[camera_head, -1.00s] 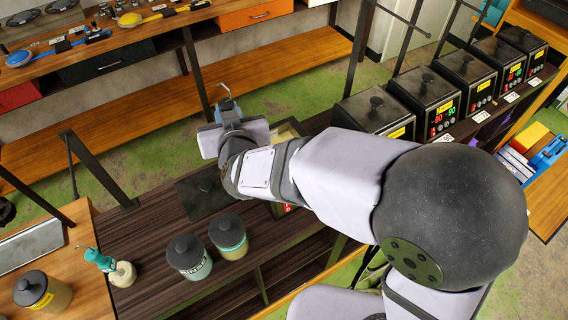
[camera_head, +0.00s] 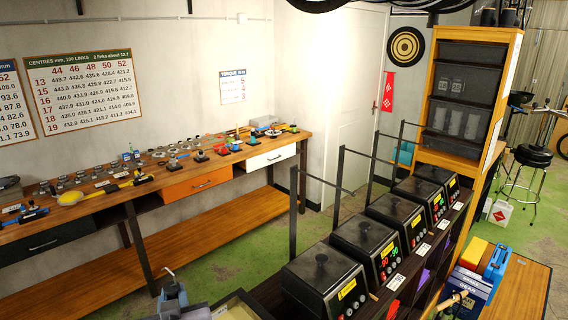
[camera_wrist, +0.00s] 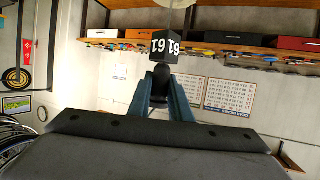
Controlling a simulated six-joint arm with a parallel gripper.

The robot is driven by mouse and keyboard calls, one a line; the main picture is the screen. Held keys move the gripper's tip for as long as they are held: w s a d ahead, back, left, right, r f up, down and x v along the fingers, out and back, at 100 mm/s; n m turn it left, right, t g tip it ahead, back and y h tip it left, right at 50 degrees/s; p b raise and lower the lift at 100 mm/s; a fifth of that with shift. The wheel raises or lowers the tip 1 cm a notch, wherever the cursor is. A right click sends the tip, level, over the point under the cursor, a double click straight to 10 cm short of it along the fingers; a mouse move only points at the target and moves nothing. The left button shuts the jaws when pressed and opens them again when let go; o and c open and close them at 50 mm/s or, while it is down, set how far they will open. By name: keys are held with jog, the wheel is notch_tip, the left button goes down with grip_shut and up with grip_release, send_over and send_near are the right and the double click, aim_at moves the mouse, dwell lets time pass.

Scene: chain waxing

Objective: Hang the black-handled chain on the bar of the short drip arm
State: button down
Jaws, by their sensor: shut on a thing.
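In the wrist view, the two blue-grey fingers of my gripper (camera_wrist: 161,100) are closed around a black handle (camera_wrist: 161,78). A black block (camera_wrist: 165,50) with white numerals sits beyond the fingertips, with a thin metal rod above it. In the head view, my gripper (camera_head: 172,296) is at the bottom edge, partly cut off, with a small bent metal hook (camera_head: 170,271) rising from it. No chain links can be made out. Black uprights with thin bars, one upright (camera_head: 293,215) nearest, stand behind the lidded pots; I cannot tell which is the short drip arm.
A row of black lidded pots (camera_head: 322,275) with lit displays runs back to the right of my gripper. A wooden bench (camera_head: 235,158) with tools and drawers lines the wall. An orange-framed shelf (camera_head: 507,90) stands behind the pots. Green floor (camera_head: 235,260) lies between.

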jog(key=d+f+m+g+h+b, duration=0.1)
jog(key=d+f+m+h, duration=0.1)
jog(key=d+m+h, duration=0.65)
jog(key=d+f+m+g+h+b, duration=0.1)
jog(key=d+f+m+h, duration=0.4)
jog(key=d, duration=0.7)
jog(key=s+d+f+g+h+b, duration=0.1)
jog(key=d+f+b, duration=0.2)
jog(key=d+f, duration=0.6)
jog(key=s+d+f+m+g+h+b, duration=0.1)
jog(key=d+f+b, duration=0.3)
jog(key=d+f, duration=0.5)
jog(key=shift+s+d+f+h, duration=0.15)
jog(key=shift+s+f+h, duration=0.25)
jog(key=shift+f, duration=3.1)
jog(key=shift+w+m, duration=0.15)
jog(key=shift+m, duration=0.1)
jog(key=shift+w, duration=0.1)
